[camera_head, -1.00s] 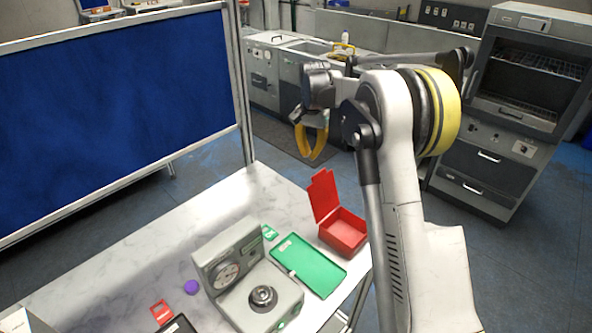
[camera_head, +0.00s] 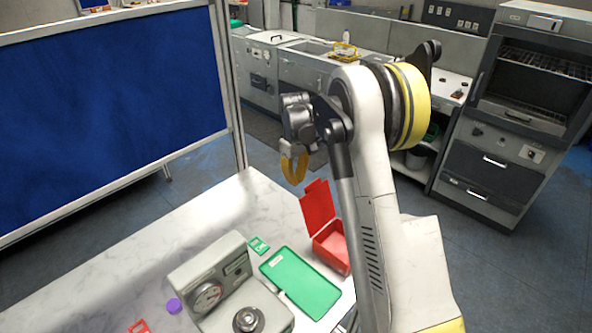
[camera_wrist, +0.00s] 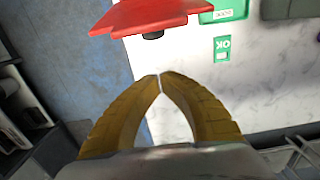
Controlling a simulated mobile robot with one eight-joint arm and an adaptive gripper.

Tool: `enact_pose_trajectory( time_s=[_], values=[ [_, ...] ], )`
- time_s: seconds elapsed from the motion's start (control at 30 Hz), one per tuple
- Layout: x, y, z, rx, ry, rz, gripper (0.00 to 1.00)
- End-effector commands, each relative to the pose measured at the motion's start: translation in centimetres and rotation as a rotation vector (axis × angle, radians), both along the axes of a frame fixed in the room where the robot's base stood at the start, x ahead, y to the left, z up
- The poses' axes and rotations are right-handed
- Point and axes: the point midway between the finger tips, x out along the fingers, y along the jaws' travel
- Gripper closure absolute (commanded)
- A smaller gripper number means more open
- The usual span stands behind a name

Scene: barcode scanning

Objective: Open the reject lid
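The red reject box (camera_head: 331,246) stands at the right edge of the table. Its red lid (camera_head: 317,208) is raised on the hinge, roughly upright and leaning a little back. My gripper (camera_head: 294,182) hangs in the air just left of the lid's upper edge in the head view. In the wrist view the two yellow fingertips (camera_wrist: 160,75) meet or nearly meet, with nothing held between them. The red lid (camera_wrist: 150,15) shows there beyond the fingertips, with a small dark knob (camera_wrist: 152,36) under its edge. I see a gap between fingertips and lid.
A green tray (camera_head: 302,284) lies left of the red box, with a green OK card (camera_head: 259,245) behind it. A grey scale (camera_head: 212,275), a purple disc (camera_head: 174,305) and a red card (camera_head: 138,327) are further left. The table's back left is clear.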

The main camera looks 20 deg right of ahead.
Motion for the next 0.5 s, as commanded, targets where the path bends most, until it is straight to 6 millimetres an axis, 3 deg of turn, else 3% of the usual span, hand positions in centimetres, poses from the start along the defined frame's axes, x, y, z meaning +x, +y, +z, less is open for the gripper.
enact_pose_trajectory(
  time_s=[0.13, 0.3, 0.5],
  values=[
    [-0.1, 0.0, -3.2, 0.0, 0.0, -0.001, 1.0],
    [-2.4, -1.0, -2.0, 0.0, 0.0, -0.004, 1.0],
    [-3.4, -1.4, -1.5, 0.0, 0.0, -0.001, 1.0]
  ],
)
